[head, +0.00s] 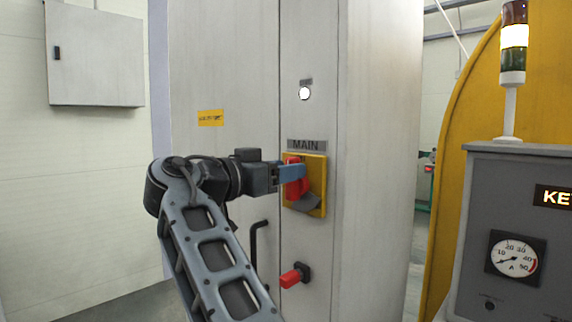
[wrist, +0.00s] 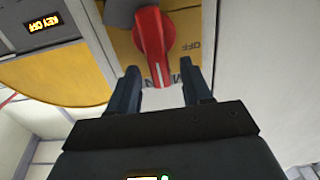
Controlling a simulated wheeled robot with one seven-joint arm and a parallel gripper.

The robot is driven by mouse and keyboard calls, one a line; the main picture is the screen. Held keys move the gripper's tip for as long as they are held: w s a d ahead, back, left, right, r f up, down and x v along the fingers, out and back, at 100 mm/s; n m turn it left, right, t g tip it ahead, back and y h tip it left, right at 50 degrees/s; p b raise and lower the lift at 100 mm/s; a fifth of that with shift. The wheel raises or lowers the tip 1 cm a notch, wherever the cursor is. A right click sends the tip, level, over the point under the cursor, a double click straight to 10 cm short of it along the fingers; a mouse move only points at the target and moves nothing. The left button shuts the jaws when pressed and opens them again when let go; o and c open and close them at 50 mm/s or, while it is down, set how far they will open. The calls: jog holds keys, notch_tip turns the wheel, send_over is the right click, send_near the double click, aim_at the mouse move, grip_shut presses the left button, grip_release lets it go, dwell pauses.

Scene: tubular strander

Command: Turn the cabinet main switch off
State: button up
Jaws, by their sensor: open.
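The cabinet main switch is a red rotary handle (head: 299,188) on a yellow plate (head: 317,208), under a MAIN label (head: 306,145). In the wrist view the red handle (wrist: 152,40) shows a white mark on its end, which points toward the MAIN lettering, with the word OFF off to one side on the plate. My gripper (head: 292,173) is at the switch, coming from the left in the head view. Its two fingers (wrist: 160,68) are apart, with the end of the handle between their tips in the wrist view. I cannot tell whether either finger touches it.
A smaller red switch (head: 292,277) and a black door handle (head: 257,245) sit lower on the cabinet (head: 222,70). A lit white lamp (head: 304,93) is above. A grey console (head: 510,190) with a gauge and signal tower stands at right.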

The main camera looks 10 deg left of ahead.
jog(key=shift+w+d, duration=0.25)
jog(key=shift+w, duration=0.15)
grip_shut()
